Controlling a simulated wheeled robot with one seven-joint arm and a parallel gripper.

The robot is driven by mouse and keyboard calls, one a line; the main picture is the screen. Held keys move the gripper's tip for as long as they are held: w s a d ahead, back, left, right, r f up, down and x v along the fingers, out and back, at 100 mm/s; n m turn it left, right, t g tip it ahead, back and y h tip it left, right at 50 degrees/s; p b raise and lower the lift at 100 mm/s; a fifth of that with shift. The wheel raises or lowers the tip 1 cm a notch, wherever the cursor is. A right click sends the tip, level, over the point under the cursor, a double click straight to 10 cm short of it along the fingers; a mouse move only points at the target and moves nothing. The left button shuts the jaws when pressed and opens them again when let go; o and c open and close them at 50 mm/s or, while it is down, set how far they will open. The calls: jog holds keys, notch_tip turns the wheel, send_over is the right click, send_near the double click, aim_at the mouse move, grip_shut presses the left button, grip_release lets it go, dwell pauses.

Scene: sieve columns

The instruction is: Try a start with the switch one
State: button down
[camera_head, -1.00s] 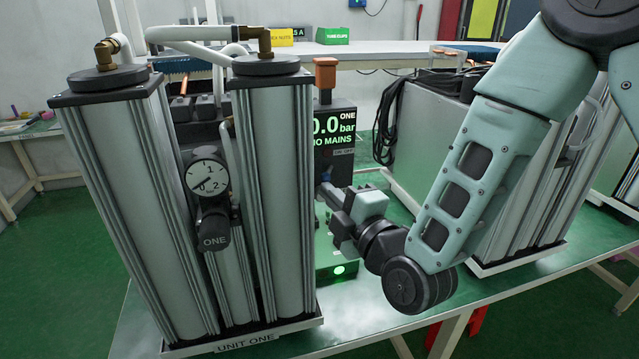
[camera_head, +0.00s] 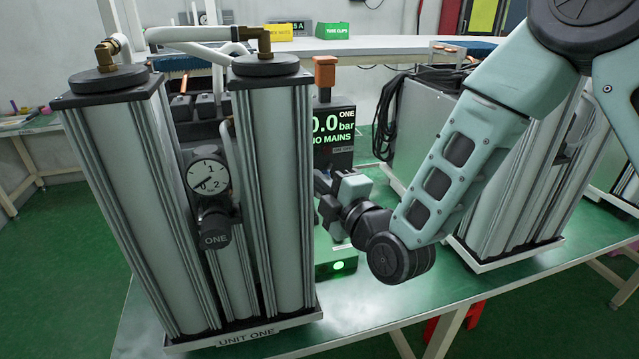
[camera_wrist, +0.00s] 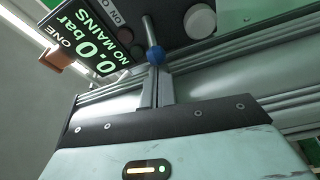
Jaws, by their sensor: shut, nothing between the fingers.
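Unit one (camera_head: 275,200) stands on the left of the bench with its round gauge (camera_head: 208,178). Its dark panel (camera_head: 333,138) reads 0.0 bar, NO MAINS; the display also shows in the wrist view (camera_wrist: 88,42). Switch one is a metal lever (camera_wrist: 149,32) with a blue ball end (camera_wrist: 155,55), beside an ON OFF label. My gripper (camera_wrist: 155,72) is shut and empty, its fingertips right at the blue ball; whether they touch it I cannot tell. In the head view my gripper (camera_head: 322,184) is beside the right column, its tips partly hidden.
A green box with a lit lamp (camera_head: 338,265) sits below my gripper. A second unit (camera_head: 520,190) stands to the right, with black cable (camera_head: 387,115) hanging at its left. A round pale knob (camera_wrist: 200,20) is near the lever. The front bench strip is clear.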

jog(key=shift+d+f+n+g+y+b, duration=0.15)
jog(key=shift+d+n+g+y+b, duration=0.55)
jog(key=shift+n+g+y+b, duration=0.6)
jog(key=shift+d+n+g+y+b, duration=0.65)
jog(key=shift+n+g+y+b, duration=0.15)
jog(key=shift+g+b, duration=0.3)
jog(key=shift+d+n+g+y+b, duration=0.65)
jog(key=shift+g+y+b, duration=0.3)
jog(key=shift+b, duration=0.2)
jog(key=shift+w+d+n+g+b, duration=0.15)
jog(key=shift+n+g+b, duration=0.15)
jog(key=shift+n+g, duration=0.15)
jog(key=shift+w+d+n+g+y+b, duration=0.1)
jog(key=shift+d+n+g+y+b, duration=0.25)
jog(key=shift+g, duration=0.3)
jog(key=shift+w+d+n+g+y+b, duration=0.15)
jog(key=shift+n+g+y+b, duration=0.15)
jog(key=shift+n+g, duration=0.25)
jog(key=shift+w+d+n+g+y+b, duration=0.15)
jog(key=shift+n+g+b, duration=0.1)
jog(key=shift+g, duration=0.35)
jog(key=shift+s+d+n+g+y+b, duration=0.15)
jog(key=shift+n+g, duration=0.1)
jog(key=shift+g, duration=0.35)
jog(key=shift+w, duration=0.1)
